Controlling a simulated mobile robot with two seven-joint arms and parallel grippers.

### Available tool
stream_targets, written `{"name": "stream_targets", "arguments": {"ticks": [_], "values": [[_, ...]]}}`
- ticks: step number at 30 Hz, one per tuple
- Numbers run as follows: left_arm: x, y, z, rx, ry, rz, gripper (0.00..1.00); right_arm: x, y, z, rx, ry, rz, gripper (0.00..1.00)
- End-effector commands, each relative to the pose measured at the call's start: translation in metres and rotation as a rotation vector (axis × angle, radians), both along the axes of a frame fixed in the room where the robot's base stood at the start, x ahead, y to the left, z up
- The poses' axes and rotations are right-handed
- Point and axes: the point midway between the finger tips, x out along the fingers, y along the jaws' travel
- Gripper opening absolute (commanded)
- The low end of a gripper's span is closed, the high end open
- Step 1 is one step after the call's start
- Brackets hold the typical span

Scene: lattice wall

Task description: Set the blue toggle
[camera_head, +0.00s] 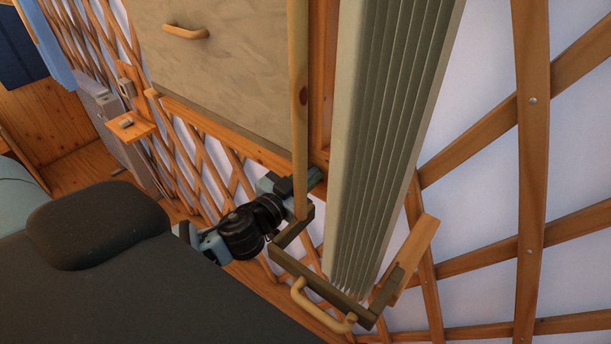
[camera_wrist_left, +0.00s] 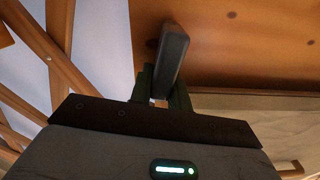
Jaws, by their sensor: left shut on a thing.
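My left gripper (camera_head: 312,180) is by the wooden wall edge, partly hidden behind an upright wooden pole. In the left wrist view its two dark green fingers (camera_wrist_left: 162,88) are shut on a dark blue-grey bar. This bar, which I take for the blue toggle (camera_wrist_left: 173,50), sticks out from an orange-brown wooden panel (camera_wrist_left: 235,40). Its colour is dull in this light. In the head view I cannot make out the toggle; the pole and gripper cover that spot. My right gripper is not in view.
The wooden pole (camera_head: 299,90) stands close to the left gripper. A pale pleated bellows (camera_head: 385,130) hangs to its right, with a dark frame and a curved handle (camera_head: 322,306) below. A pale panel (camera_head: 235,70) is above left. Lattice strips (camera_head: 531,150) cover the wall.

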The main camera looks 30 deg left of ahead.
Motion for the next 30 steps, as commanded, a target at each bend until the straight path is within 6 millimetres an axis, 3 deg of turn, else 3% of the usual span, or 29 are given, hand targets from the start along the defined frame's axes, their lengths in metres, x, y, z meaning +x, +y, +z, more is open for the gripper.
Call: {"name": "stream_targets", "arguments": {"ticks": [15, 30], "values": [[0.000, -0.001, 0.004, 0.477, -0.042, 0.003, 0.00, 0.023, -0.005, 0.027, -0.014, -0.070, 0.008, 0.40], [0.000, -0.002, 0.000, 0.952, -0.076, 0.002, 0.00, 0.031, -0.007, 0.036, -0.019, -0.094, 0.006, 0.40]]}}
